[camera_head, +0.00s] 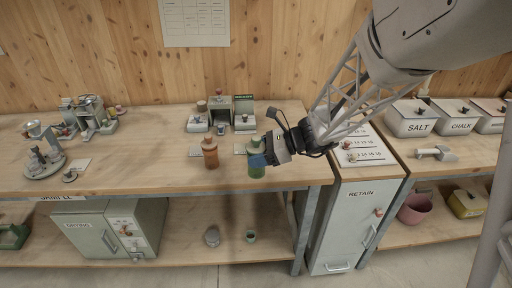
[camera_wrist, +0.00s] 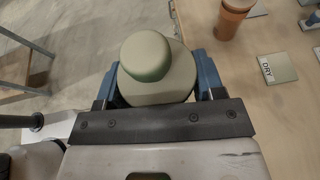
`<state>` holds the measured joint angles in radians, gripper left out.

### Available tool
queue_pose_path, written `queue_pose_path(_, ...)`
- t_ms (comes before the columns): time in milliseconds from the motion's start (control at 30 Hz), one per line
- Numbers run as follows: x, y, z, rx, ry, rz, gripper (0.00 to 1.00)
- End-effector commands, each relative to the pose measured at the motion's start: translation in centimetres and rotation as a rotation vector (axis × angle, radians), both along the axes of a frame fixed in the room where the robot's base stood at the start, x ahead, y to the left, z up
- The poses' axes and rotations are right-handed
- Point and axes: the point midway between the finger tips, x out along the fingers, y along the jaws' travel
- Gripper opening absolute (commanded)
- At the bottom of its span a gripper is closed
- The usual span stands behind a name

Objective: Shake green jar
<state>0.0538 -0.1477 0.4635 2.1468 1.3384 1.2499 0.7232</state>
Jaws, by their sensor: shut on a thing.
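The green jar (camera_head: 256,168) stands upright at the front edge of the wooden bench, or just above it; I cannot tell if its base touches. My gripper (camera_head: 262,160) reaches it from the right and is shut on it, hiding part of its side. In the wrist view the green jar (camera_wrist: 148,62) shows its rounded pale green lid from above, between the blue fingers of my gripper (camera_wrist: 155,85). An orange-brown jar (camera_head: 210,152) stands on the bench to the left of the green jar, apart from it.
A card marked DRY (camera_wrist: 277,68) lies on the bench near the jars. A small stand with cups (camera_head: 222,112) is behind them. A white RETAIN cabinet (camera_head: 345,220) is to the right, and lidded SALT (camera_head: 412,118) and CHALK bins stand beyond.

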Motion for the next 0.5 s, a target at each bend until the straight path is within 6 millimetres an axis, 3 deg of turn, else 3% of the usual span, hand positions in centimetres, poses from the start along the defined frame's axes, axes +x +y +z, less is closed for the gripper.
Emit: queue_pose_path(500,0.1,0.0,1.2,0.000,-0.003,0.000,0.41)
